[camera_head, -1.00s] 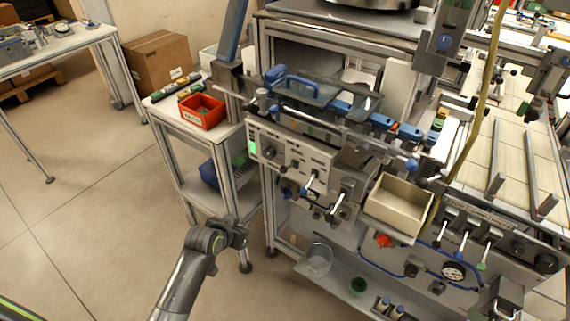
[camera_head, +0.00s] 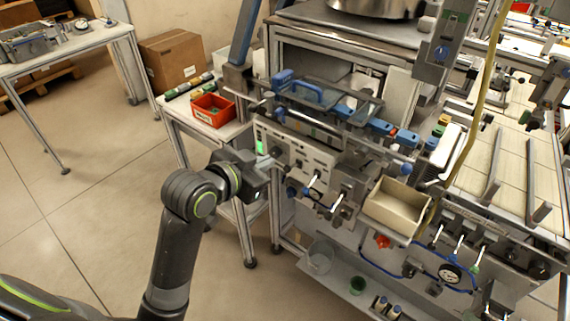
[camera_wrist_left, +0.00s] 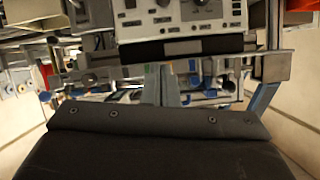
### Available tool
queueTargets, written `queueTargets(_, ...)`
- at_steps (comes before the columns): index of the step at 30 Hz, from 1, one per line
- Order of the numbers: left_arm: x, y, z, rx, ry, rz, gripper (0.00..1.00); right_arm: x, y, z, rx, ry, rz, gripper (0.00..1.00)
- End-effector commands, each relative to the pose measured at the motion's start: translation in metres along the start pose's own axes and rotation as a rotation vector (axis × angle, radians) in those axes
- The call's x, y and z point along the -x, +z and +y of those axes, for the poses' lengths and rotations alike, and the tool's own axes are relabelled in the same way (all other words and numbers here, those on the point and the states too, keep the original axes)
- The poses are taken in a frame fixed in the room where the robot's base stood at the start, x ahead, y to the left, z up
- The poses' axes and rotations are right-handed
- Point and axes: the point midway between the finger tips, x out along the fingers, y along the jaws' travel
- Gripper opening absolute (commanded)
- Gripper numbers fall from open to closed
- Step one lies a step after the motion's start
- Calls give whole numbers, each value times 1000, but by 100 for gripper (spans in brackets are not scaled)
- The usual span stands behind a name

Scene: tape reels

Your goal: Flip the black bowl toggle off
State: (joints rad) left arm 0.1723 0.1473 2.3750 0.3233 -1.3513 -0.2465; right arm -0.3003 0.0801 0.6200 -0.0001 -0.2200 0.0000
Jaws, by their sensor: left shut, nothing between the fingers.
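A white control panel (camera_head: 296,150) with a lit green display (camera_head: 260,143), dark knobs and small switches stands on the front of the machine. The panel also shows along the top of the left wrist view (camera_wrist_left: 185,25). I cannot tell which small switch is the black bowl toggle, nor its position. My left gripper (camera_head: 266,164) is shut and empty, close in front of the panel's lower left part. Whether it touches the panel cannot be told. The metal bowl (camera_head: 375,5) is cut off at the top edge. My right gripper is out of view.
Levers (camera_head: 313,181) stick out below the panel. A beige bin (camera_head: 397,205) hangs to their right. A side table with a red bin (camera_head: 212,110) stands left of the machine. A yellow hose (camera_head: 482,90) hangs at right.

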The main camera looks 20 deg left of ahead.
Motion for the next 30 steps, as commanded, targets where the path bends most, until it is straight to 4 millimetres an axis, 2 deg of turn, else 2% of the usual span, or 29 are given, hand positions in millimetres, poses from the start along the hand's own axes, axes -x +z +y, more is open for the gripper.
queueTargets(8,-7,0,0,2,0,0,0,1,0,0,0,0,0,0)
queueTargets(26,-100,0,0,2,1,-2,0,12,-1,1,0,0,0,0)
queueTargets(30,-105,22,0,2,-1,-6,0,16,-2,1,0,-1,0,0)
